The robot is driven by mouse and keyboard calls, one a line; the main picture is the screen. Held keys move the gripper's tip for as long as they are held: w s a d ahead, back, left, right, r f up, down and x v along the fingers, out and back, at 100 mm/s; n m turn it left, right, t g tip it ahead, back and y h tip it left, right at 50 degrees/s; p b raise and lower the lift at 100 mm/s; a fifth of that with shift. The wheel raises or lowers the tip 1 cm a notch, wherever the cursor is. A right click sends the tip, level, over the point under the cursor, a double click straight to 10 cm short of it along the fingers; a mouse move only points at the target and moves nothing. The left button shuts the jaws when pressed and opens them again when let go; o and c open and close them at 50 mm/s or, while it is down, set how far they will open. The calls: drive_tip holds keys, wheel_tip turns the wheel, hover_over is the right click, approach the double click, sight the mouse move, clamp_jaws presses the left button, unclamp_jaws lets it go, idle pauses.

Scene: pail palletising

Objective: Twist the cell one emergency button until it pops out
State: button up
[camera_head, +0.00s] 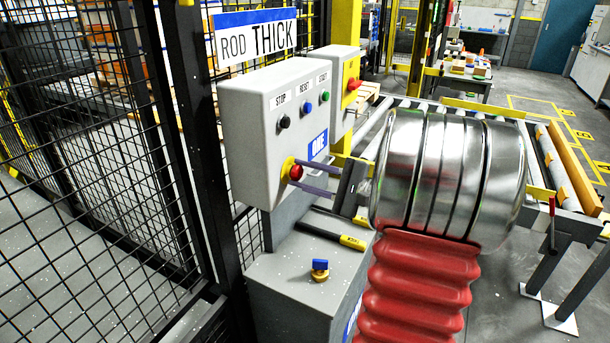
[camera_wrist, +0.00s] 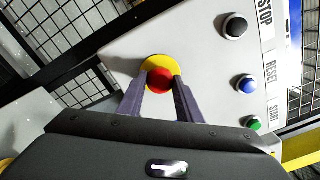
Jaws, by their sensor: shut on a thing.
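The cell one emergency button (camera_head: 295,172) is a red knob on a yellow round plate, low on the front of a grey control box (camera_head: 255,150) with a blue label (camera_head: 318,145). In the wrist view the red button (camera_wrist: 160,80) sits between the tips of my two dark purple-grey fingers, with its yellow plate (camera_wrist: 158,63) behind. My gripper (camera_head: 305,180) reaches in from the right and is shut on the button's sides. Whether the button is in or out cannot be told.
Black STOP (camera_head: 284,121), blue RESET (camera_head: 308,107) and green START (camera_head: 325,97) buttons sit above. A second box (camera_head: 340,85) with a red button stands behind. Mesh fence (camera_head: 90,180) closes the left. A grey cabinet (camera_head: 290,290) with a blue-and-yellow padlock (camera_head: 320,269) stands below.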

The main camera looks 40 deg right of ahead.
drive_tip(key=shift+f, duration=0.2)
drive_tip(key=o, duration=1)
drive_tip(key=shift+r, duration=0.1)
drive_tip(key=shift+o, duration=0.2)
drive_tip(key=v, duration=1.3)
drive_tip(key=shift+s, duration=0.35)
